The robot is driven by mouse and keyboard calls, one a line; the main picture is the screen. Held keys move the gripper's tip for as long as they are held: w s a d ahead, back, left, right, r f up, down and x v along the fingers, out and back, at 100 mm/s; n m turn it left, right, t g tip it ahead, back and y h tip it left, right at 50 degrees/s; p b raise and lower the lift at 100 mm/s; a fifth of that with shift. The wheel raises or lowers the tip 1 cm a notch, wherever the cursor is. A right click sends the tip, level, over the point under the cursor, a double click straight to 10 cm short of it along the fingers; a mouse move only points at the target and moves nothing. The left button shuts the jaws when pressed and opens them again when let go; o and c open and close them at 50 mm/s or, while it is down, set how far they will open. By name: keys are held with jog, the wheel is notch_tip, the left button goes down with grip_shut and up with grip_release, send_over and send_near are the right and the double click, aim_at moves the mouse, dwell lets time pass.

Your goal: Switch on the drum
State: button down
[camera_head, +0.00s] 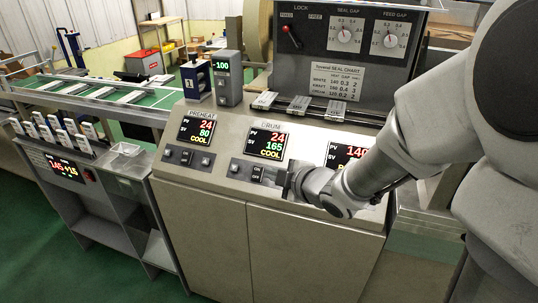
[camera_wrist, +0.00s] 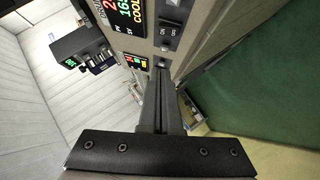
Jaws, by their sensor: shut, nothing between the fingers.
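The drum display (camera_head: 266,142) reads PV 24, SV 165 and COOL; part of it shows in the wrist view (camera_wrist: 126,15). Below it on the sloped panel are a small control (camera_head: 236,168) and a black ON/OFF switch (camera_head: 257,173). The switch also shows in the wrist view (camera_wrist: 168,36). My gripper (camera_head: 281,179) is shut and empty, just right of the switch in the head view. In the wrist view its fingertips (camera_wrist: 160,73) are close to a small dark control beyond the switch. I cannot tell whether they touch the panel.
The preheat display (camera_head: 197,131) and its switches are to the left. A third display (camera_head: 346,154) is partly hidden by my arm. A seal-gap panel (camera_head: 345,45) with dials and a red lever stands behind. A green numeric readout (camera_head: 227,77) stands on the panel's back edge.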

aim_at(254, 167)
jog(key=x, duration=0.3)
jog(key=d+b+x, duration=0.1)
jog(key=x, duration=0.2)
jog(key=f+x, duration=0.1)
jog(key=x, duration=0.3)
jog(key=shift+w+d, duration=0.2)
jog(key=shift+d, duration=0.05)
jog(key=shift+w+d+f, duration=0.25)
jog(key=shift+w+f, duration=0.15)
jog(key=shift+w, duration=0.2)
jog(key=shift+w+r, duration=0.1)
jog(key=shift+r, duration=0.05)
